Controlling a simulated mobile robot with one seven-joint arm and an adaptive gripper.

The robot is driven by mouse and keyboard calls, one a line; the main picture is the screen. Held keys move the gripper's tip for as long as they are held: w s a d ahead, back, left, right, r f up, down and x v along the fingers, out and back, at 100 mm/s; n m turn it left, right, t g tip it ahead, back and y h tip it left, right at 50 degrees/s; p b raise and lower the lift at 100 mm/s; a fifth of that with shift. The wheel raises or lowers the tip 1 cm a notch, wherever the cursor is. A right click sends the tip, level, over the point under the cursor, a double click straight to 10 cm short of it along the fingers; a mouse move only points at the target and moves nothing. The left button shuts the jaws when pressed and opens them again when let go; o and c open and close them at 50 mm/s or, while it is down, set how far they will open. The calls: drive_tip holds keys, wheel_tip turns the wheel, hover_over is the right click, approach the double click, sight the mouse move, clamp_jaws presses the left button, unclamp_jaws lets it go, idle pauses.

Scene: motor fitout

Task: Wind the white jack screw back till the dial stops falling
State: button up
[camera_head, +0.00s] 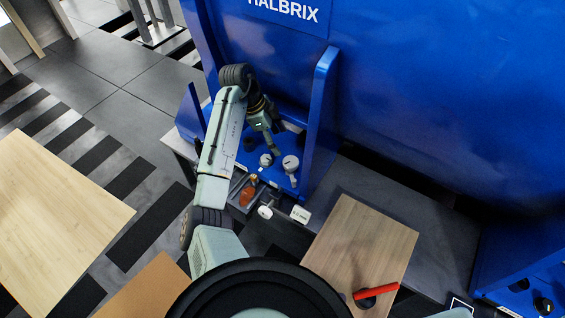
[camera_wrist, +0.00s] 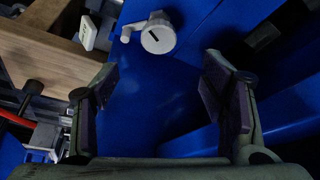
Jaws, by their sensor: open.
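A white round screw head with a black mark (camera_wrist: 158,38) stands on the blue foot plate, with a pale stub to its left. In the head view a white knob (camera_head: 290,163) of this kind stands near the plate's front edge, and a smaller white piece (camera_head: 266,160) is left of it. My gripper (camera_wrist: 160,85) is open and empty, with the screw head beyond its fingertips and apart from them. In the head view my gripper (camera_head: 274,148) is low over the plate, behind the white pieces. A small white display block (camera_head: 300,214) shows lettering too small to read.
Tall blue side walls (camera_head: 321,115) flank the foot plate, and the big blue motor body (camera_head: 440,90) rises behind. An orange item (camera_head: 247,192) lies in front. A wooden board (camera_head: 362,245) holds a red-handled tool (camera_head: 376,291). A pale wooden top (camera_head: 55,220) at left is clear.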

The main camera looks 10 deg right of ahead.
sight(290, 161)
drive_tip(key=p+x, duration=0.1)
drive_tip(key=x, duration=0.9)
drive_tip(key=shift+s+f, duration=0.1)
drive_tip(key=shift+f, duration=0.25)
drive_tip(key=shift+c, duration=0.3)
drive_tip(key=c, duration=1.1)
